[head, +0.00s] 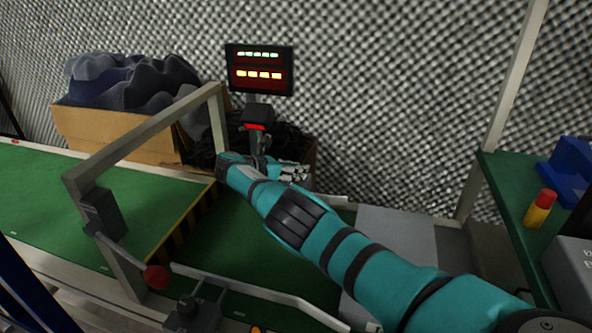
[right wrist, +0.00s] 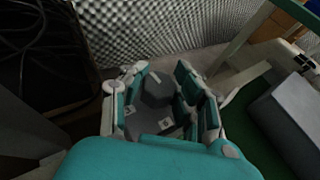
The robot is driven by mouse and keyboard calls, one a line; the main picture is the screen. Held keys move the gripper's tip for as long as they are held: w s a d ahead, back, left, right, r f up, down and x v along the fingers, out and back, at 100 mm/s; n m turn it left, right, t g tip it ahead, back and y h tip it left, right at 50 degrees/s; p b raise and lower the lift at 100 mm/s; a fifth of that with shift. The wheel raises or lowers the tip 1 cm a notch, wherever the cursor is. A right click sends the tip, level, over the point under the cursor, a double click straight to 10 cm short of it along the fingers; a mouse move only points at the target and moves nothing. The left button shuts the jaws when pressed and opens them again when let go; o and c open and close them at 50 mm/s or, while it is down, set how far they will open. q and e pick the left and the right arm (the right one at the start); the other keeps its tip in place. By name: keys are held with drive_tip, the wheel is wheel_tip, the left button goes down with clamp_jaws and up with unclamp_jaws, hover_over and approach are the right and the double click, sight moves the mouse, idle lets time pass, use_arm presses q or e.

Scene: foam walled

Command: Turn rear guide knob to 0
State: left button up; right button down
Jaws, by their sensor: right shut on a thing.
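The rear guide knob (right wrist: 157,90) is a dark grey, faceted knob in the right wrist view. It sits on a grey base with small white labels (right wrist: 165,122); I cannot read their marks surely, nor the knob's setting. My right gripper (right wrist: 158,88) has its teal and white fingers on both sides of the knob and is shut on it. In the head view my right gripper (head: 292,173) is at the far side of the green belt (head: 245,235), and the knob is hidden there. My left gripper is not in view.
A grey frame (head: 140,140) spans the belt. A red-ended lever (head: 156,277) and a dark front knob (head: 187,306) are at the near side. A display (head: 259,69) and a box of dark foam (head: 115,135) stand behind. A green table (head: 510,200) is at right.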

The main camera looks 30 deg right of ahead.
drive_tip(key=c, duration=1)
unclamp_jaws()
drive_tip(key=shift+o, duration=0.2)
drive_tip(key=shift+a, duration=0.1)
drive_tip(key=v, duration=1.2)
